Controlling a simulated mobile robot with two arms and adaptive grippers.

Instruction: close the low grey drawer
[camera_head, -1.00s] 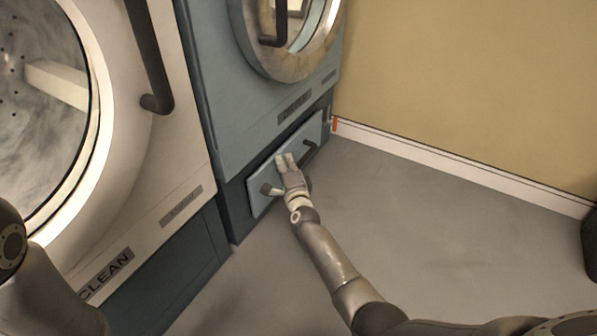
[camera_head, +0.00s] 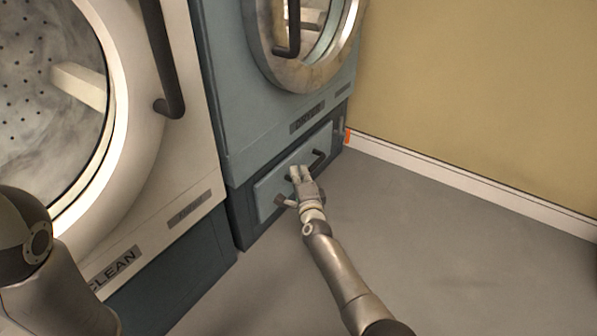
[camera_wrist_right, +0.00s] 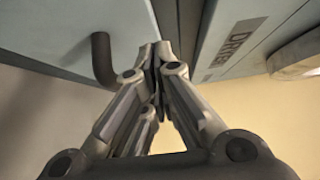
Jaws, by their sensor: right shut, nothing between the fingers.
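The low grey drawer (camera_head: 268,196) is the blue-grey front in the base of the dryer, with a dark bar handle whose right end (camera_head: 319,158) and left end (camera_head: 284,200) stand out from it. My right gripper (camera_head: 300,173) is shut and empty, its fingertips against or very close to the middle of the drawer front, between the handle ends. The front looks nearly flush with the base; any small gap is hard to judge. In the right wrist view, the shut fingers (camera_wrist_right: 156,55) point at the drawer front (camera_wrist_right: 65,25), beside a handle end (camera_wrist_right: 103,62). My left gripper is out of view.
The dryer (camera_head: 225,85) rises above the drawer with a round door. A white washer (camera_head: 195,150) labelled CLEAN stands to the left. A tan wall (camera_head: 480,90) with white skirting is at right. The grey floor (camera_head: 460,250) at right is clear.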

